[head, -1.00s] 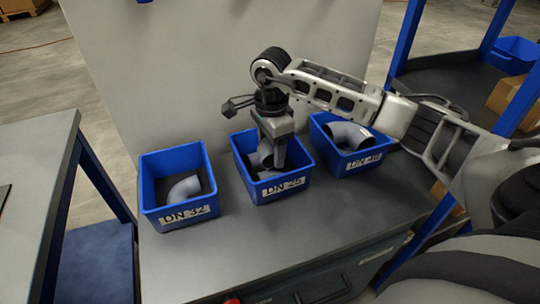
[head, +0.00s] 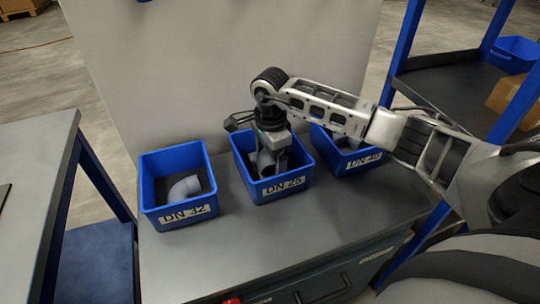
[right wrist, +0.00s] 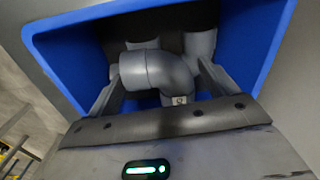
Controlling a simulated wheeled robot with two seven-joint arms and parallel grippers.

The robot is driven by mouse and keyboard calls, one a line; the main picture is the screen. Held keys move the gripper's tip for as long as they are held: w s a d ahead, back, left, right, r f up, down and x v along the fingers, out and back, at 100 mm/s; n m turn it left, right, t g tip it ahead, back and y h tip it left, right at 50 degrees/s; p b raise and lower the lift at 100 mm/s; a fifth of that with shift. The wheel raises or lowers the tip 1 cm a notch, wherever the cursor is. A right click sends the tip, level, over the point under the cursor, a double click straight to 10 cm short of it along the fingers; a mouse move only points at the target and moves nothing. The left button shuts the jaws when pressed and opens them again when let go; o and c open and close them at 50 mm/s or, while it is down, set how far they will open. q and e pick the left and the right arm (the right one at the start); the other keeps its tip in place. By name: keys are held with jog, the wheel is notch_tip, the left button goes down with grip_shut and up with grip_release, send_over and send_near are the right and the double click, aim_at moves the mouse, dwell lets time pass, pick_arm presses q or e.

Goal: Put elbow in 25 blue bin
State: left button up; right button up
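The blue bin marked DN 25 (head: 283,187) stands in the middle of three bins on the grey bench. My right gripper (head: 270,161) reaches down into it. A grey pipe elbow (right wrist: 155,72) lies between its fingers in the right wrist view, bent with one end toward the left. The fingers (right wrist: 162,82) stand apart on either side of the elbow, with a small gap at the right one, so it looks open around it. Other grey fittings (right wrist: 200,45) lie behind it in the bin. My left gripper is not in view.
The DN 32 bin (head: 178,217) on the left holds a grey elbow (head: 184,188). The DN 40 bin (head: 358,164) on the right is partly hidden by my right arm. A pale panel (head: 220,60) stands behind the bins. The bench front (head: 270,250) is clear.

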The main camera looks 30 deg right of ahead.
jog(key=shift+r, duration=0.3)
notch_tip(320, 180, up, 12)
dwell(0.3)
jog(key=shift+f, duration=0.15)
dwell(0.3)
